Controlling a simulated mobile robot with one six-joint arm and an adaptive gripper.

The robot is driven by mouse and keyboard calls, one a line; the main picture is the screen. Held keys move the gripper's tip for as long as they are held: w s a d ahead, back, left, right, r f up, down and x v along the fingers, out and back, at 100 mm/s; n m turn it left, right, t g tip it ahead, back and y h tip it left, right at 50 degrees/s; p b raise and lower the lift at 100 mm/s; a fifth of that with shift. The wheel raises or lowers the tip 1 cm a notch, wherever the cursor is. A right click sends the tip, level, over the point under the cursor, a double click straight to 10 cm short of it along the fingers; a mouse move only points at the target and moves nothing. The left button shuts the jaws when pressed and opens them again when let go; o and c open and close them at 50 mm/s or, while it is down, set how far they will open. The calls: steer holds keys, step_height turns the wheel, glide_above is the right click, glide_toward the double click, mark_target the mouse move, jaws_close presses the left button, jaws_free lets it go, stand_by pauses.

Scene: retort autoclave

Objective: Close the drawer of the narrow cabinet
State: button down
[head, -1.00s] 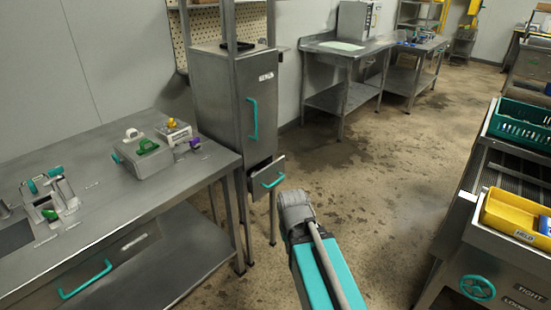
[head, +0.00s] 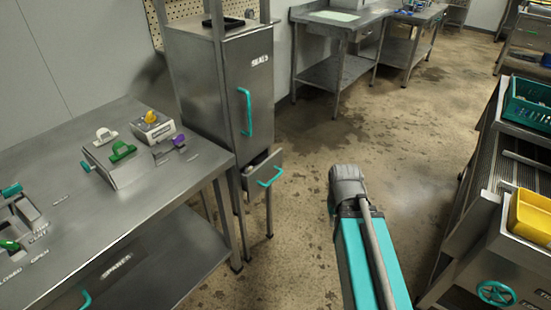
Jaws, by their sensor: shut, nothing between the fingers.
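The narrow cabinet (head: 226,87) stands at the far end of the left bench, with a teal upright handle on its door and a white label reading roughly "SEALS". Below the door, its small drawer (head: 259,183) is pulled partly out toward the aisle. A teal handle (head: 270,177) is on the drawer front, and a dark gap shows above the front. My arm's teal link and grey joint rise at lower centre right, apart from the drawer in the picture. My gripper's fingers are not in view.
The steel bench (head: 142,178) at left carries clamps and switches. A steel conveyor or table at right holds a green crate (head: 526,104) and a yellow bin (head: 530,217). The concrete floor (head: 300,245) between them is open. More steel tables (head: 333,70) stand behind.

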steer(key=shift+w+a, duration=0.1)
steer(key=shift+a, duration=0.05)
steer(key=w+a+r+m+t+y, duration=0.2)
steer(key=w+a+m, duration=0.3)
steer(key=w+m, duration=0.6)
steer(key=w+a+r+m+t+y, duration=0.3)
steer(key=w+a+m+y, duration=0.2)
steer(key=w+m, duration=0.6)
steer(key=shift+w+a+r+m, duration=0.2)
steer(key=shift+w+m, duration=0.1)
steer(key=shift+m, duration=1.4)
steer(key=shift+w+f, duration=0.1)
steer(key=shift+f, duration=0.05)
